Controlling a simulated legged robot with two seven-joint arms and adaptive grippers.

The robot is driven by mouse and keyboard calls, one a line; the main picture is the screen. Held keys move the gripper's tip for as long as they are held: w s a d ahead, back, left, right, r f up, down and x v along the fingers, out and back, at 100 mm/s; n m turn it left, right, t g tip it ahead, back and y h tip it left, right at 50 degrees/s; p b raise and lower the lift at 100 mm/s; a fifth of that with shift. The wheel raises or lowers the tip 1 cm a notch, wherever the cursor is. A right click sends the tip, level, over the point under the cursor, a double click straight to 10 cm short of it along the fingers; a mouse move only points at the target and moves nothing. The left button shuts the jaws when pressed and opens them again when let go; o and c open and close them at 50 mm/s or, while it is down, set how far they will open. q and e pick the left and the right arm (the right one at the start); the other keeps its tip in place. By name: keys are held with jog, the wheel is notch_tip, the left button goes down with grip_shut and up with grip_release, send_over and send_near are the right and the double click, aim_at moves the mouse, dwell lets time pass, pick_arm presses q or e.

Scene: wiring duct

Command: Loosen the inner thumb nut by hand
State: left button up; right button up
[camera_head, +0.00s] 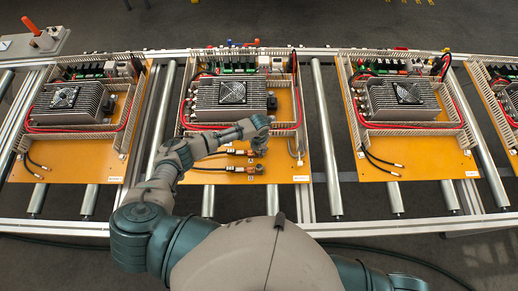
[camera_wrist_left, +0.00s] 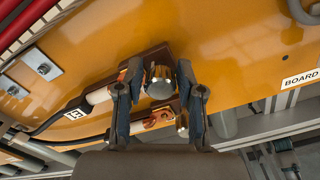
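The orange board (camera_head: 225,198) in the middle carries two black cables that end in copper lugs on brown terminal blocks. My left gripper (camera_head: 258,136) reaches over the upper terminal. In the left wrist view, a round grey metal thumb nut (camera_wrist_left: 159,82) sits on the terminal block between the fingertips of my left gripper (camera_wrist_left: 158,76). The fingers stand on either side of it, apparently with slim gaps; contact is not clear. A second terminal with a copper lug (camera_wrist_left: 158,120) and a bright stud lies nearer the wrist, partly behind the fingers. My right gripper is not seen.
A grey finned unit with a fan (camera_head: 232,93) and slotted wiring duct (camera_head: 298,110) stand behind the terminals. Similar boards (camera_head: 420,180) lie left and right on the roller frame (camera_head: 325,140). A red-handled device (camera_head: 32,27) stands at the far left.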

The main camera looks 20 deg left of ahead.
pick_arm(q)
grip_shut()
jog(key=shift+s+a+r+n+p, duration=0.1)
jog(key=shift+n+p, duration=0.4)
jog(key=shift+n, duration=0.2)
jog(key=n+p, duration=0.3)
jog(key=n, duration=0.6)
jog(key=shift+a+p, duration=0.2)
jog(key=shift+p, duration=0.15)
jog(key=shift+o, duration=2.4)
grip_release()
jog(key=shift+f, duration=0.2)
